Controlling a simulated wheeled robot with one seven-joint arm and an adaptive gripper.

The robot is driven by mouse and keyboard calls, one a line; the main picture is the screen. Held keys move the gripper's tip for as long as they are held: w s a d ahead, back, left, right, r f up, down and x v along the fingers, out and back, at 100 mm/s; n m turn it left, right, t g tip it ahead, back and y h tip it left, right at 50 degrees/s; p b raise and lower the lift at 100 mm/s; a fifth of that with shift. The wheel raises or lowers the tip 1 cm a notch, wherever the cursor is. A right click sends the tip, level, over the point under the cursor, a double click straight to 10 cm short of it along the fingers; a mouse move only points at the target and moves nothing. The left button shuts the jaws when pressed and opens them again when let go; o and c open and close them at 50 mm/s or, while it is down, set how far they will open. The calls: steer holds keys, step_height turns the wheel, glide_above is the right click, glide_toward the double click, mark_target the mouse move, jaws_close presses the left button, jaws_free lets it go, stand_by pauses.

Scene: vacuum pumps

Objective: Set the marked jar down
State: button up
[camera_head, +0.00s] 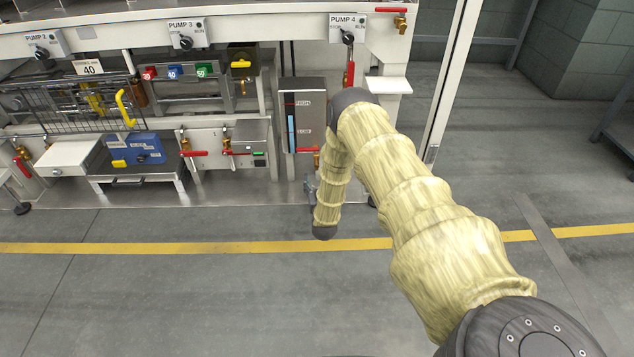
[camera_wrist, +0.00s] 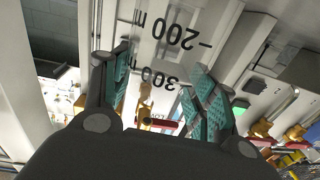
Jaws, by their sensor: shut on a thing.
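The marked jar (camera_wrist: 158,50) is clear, with black graduations reading 200 ml and 300 that appear upside down in the wrist view. My gripper (camera_wrist: 163,80) has its green ribbed finger pads on either side of the jar and is shut on it. Part of the scene shows through the jar's wall. The jar's base and rim cannot be made out. In the head view my arm reaches toward the pump bench and hides most of the gripper; I cannot make out the jar there.
The white bench (camera_head: 235,15) carries pump switches along its top. Below are a grey gauge panel (camera_head: 303,100), a wire basket (camera_head: 75,108), a blue box (camera_head: 138,150) and red-handled valves. A post (camera_head: 452,80) stands right of the bench. The floor before the yellow line (camera_head: 190,246) is clear.

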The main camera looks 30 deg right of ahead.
steer(key=shift+f, duration=0.2)
steer(key=o, duration=1.4)
steer(key=shift+s, duration=0.1)
steer(key=v, duration=1.2)
steer(key=shift+c, duration=0.3)
jaws_close()
steer(key=shift+a, duration=0.1)
stand_by(0.3)
